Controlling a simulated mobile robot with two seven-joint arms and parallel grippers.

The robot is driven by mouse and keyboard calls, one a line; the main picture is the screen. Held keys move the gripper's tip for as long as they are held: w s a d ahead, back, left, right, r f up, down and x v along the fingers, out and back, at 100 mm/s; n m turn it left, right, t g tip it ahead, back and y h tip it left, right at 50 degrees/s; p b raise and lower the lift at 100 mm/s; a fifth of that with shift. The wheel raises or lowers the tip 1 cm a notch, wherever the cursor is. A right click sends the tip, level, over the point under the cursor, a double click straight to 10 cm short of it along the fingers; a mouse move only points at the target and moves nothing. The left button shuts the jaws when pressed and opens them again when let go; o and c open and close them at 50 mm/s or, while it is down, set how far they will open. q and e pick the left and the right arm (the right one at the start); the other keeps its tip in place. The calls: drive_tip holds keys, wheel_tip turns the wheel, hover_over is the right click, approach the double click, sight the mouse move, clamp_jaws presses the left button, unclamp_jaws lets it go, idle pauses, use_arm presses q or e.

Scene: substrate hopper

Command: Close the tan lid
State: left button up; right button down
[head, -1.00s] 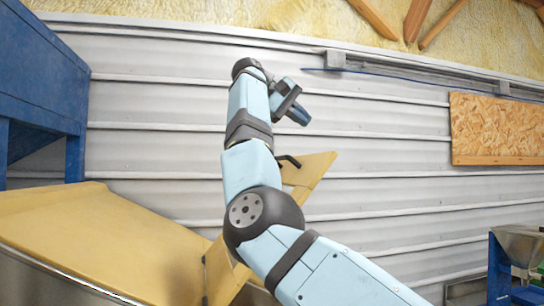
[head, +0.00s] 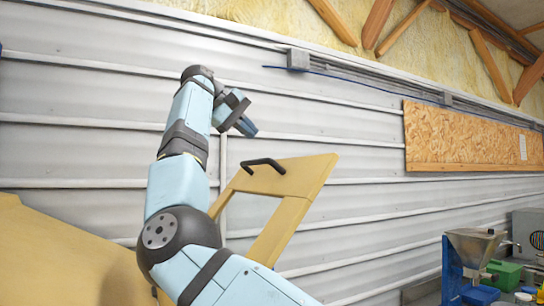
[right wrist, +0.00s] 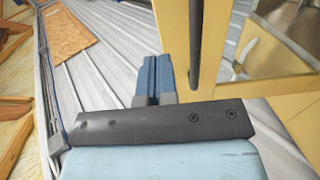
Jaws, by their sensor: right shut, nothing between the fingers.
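The tan lid (head: 290,210) stands raised and tilted, right of my right arm in the head view. It is a flat panel with a cut-out and a black bar handle (head: 263,164) near its top edge. My right gripper (head: 247,127) is shut and empty, above and slightly left of the handle, and appears apart from it. In the right wrist view the closed blue fingers (right wrist: 153,76) are beside the tan lid (right wrist: 177,45), with the dark handle (right wrist: 195,40) to their right. My right arm hides part of the lid's lower left. My left gripper is not in view.
A tan hopper surface (head: 60,255) fills the lower left. A corrugated metal wall (head: 330,110) stands behind, with a chipboard panel (head: 470,138) on it. A small metal funnel (head: 474,245) on a blue frame and a green container (head: 503,273) are at lower right.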

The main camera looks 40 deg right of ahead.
sight(279, 161)
drive_tip(key=d+f, duration=0.3)
drive_tip(key=shift+w+d, duration=0.1)
drive_tip(key=x, duration=0.1)
drive_tip(key=p+x, duration=0.1)
drive_tip(key=x, duration=0.1)
drive_tip(key=shift+s+d+f, duration=0.1)
drive_tip(key=shift+s+d, duration=0.15)
drive_tip(key=shift+s, duration=0.1)
drive_tip(key=shift+s+d+f, duration=0.15)
drive_tip(key=shift+d+f, duration=0.05)
drive_tip(key=shift+d, duration=0.05)
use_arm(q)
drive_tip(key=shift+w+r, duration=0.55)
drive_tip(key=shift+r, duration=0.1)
use_arm(e)
drive_tip(key=shift+d+f, duration=0.2)
drive_tip(key=shift+f, duration=0.05)
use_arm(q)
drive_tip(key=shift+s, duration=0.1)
